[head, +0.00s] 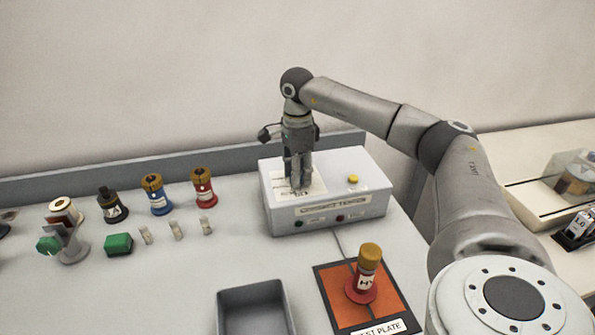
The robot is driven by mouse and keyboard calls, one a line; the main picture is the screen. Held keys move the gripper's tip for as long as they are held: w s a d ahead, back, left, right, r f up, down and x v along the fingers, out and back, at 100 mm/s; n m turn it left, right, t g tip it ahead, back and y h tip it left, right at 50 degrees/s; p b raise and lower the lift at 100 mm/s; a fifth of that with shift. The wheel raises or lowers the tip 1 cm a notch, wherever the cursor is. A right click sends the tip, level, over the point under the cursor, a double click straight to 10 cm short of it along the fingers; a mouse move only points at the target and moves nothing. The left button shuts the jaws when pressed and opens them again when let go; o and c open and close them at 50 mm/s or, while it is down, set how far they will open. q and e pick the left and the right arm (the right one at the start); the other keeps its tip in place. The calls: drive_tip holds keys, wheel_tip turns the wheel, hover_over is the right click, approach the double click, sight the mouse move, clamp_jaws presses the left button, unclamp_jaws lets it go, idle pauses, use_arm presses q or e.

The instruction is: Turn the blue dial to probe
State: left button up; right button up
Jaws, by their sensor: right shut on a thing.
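The contact tester (328,204) is a white box at the back of the table, with a yellow button (353,179) on its top. My right gripper (298,187) points straight down over the printed label on the box's top, left of the button. Its fingers are shut at the place of the dial. The blue dial itself is hidden by the fingers, so its colour and the setting it points to cannot be read. My left gripper is not in view.
An orange test plate (335,291) with a red-based bushing (366,274) stands in front of the tester. An empty grey tray (252,309) is left of it. Blue (157,195), red (204,188) and black (112,206) bushings and green parts stand further left.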

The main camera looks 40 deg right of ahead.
drive_tip(key=m, duration=0.3)
drive_tip(key=shift+r+p, duration=0.1)
drive_tip(key=shift+p, duration=0.3)
drive_tip(key=m, duration=0.4)
drive_tip(key=shift+p, duration=0.35)
drive_tip(key=m+p, duration=0.1)
drive_tip(key=m, duration=0.6)
drive_tip(key=m+p, duration=0.1)
drive_tip(key=m, duration=0.3)
drive_tip(key=shift+m, duration=0.3)
drive_tip(key=m, duration=0.4)
drive_tip(key=shift+m+p, duration=0.4)
drive_tip(key=o, duration=1.1)
drive_tip(key=shift+c, duration=0.2)
